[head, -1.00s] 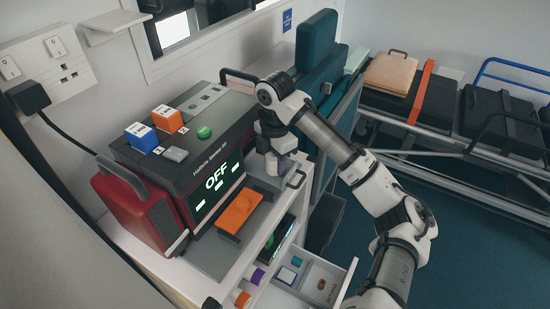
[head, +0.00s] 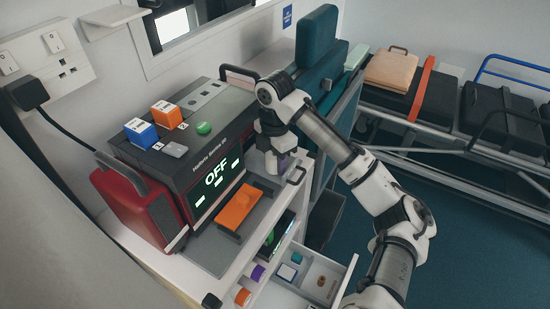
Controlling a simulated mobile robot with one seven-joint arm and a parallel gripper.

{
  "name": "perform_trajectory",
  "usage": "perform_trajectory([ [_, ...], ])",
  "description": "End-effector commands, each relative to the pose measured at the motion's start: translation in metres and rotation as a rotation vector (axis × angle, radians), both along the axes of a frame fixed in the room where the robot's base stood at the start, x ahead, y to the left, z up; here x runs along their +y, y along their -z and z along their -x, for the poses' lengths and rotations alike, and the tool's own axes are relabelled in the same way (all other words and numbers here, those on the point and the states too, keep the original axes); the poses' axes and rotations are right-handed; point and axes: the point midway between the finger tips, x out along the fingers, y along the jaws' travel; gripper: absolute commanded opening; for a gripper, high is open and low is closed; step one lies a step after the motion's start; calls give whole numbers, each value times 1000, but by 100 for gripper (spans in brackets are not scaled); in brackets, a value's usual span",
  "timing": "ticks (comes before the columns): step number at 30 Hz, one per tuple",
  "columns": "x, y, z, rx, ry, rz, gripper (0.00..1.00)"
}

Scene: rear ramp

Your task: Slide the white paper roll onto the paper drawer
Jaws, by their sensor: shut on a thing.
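My gripper (head: 275,160) points down at the right end of the dark monitor (head: 200,135), just above a pale grey surface (head: 263,184) at its side. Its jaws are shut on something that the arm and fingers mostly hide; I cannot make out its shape. No white paper roll shows clearly. I cannot tell for certain which part is the paper drawer.
An orange block (head: 237,210) lies before the monitor's OFF screen. A teal seat back (head: 316,45) rises behind the arm. Blue (head: 141,133) and orange (head: 167,114) boxes stand on the monitor. Open floor (head: 480,240) lies right.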

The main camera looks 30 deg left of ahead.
Motion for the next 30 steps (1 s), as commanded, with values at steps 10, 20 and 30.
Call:
perform_trajectory([
  [10, 0, 3, 0, 0, 0, 0, 46],
  [20, 0, 3, 0, 0, 0, 0, 64],
  [30, 0, -29, -1, -7, 0, 0, 64],
])
